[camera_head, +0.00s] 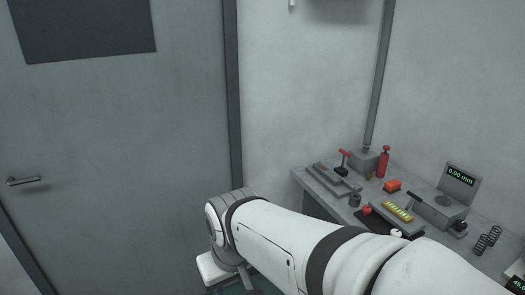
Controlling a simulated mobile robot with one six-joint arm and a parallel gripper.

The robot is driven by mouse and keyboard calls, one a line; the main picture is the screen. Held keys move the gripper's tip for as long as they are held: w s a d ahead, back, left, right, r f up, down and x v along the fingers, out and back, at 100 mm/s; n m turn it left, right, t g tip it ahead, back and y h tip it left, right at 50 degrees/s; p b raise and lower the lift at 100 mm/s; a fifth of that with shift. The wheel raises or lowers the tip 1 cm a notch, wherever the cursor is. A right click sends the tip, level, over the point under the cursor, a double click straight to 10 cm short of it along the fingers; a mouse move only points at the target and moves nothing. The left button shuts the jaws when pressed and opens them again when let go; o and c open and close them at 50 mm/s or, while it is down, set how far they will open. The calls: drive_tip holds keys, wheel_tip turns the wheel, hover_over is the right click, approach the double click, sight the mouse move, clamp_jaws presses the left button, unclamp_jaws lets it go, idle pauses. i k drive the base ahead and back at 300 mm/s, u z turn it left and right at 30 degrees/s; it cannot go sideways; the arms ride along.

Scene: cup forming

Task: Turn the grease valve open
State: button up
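A small fitting with a red T-shaped handle (344,153) on a dark base stands near the back left of the workbench. It may be the grease valve, but at this size I cannot tell, nor whether it is open or closed. My white arm (290,235) reaches across the lower middle from the lower right, and its far end bends down at the left of the bench. The arm's end runs down to the bottom edge, and my gripper's fingers cannot be made out there. The arm is apart from the red handle in the picture.
A grey door (120,130) with a lever handle (24,181) fills the left.

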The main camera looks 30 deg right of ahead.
sight(369, 175)
drive_tip(key=z, duration=0.5)
drive_tip(key=i, duration=1.3)
drive_tip(key=z, duration=1.2)
drive_tip(key=i, duration=0.5)
drive_tip(key=z, duration=0.25)
drive_tip(key=k, duration=0.65)
drive_tip(key=z, duration=0.25)
drive_tip(key=i, duration=0.65)
drive_tip(key=u, duration=0.15)
